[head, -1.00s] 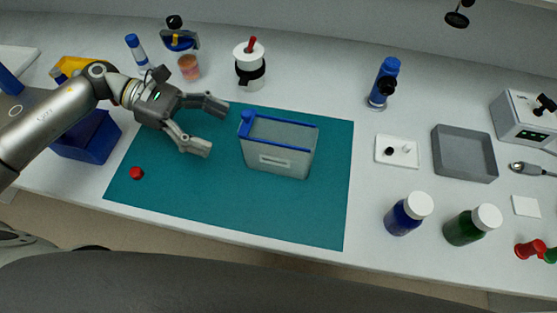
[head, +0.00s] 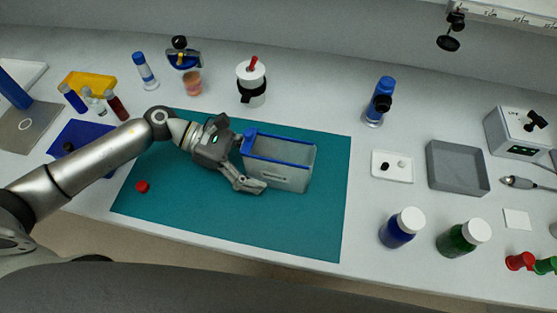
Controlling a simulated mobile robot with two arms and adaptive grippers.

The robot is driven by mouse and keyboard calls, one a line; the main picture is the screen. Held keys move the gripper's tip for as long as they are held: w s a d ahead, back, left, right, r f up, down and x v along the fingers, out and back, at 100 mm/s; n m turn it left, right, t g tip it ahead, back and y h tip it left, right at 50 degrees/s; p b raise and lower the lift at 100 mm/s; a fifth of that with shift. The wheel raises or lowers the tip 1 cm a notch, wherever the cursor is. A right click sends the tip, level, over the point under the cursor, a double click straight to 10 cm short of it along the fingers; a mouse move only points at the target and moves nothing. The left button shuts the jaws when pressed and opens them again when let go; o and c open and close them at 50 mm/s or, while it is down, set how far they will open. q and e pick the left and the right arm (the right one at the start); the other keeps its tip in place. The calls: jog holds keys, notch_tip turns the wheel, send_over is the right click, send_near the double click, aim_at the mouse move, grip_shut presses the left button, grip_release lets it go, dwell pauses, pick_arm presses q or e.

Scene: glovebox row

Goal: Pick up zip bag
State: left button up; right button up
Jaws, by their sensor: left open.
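The zip bag (head: 285,165) is a greyish see-through pouch with a blue zip edge and a blue slider at its upper left corner. It stands upright on the teal mat (head: 290,228). My left gripper (head: 252,162) is open at the bag's left end. My right gripper is not in view.
A red cap (head: 142,186) lies on the mat's left part. A white jar with a red knob (head: 251,80) stands behind the mat. Blue (head: 402,227) and green (head: 463,238) bottles, a white tray (head: 392,176) and a grey tray (head: 458,168) stand to the right. The mat's front is clear.

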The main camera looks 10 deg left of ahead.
pick_arm(q)
jog(key=shift+f, duration=0.1)
jog(key=c, duration=1.1)
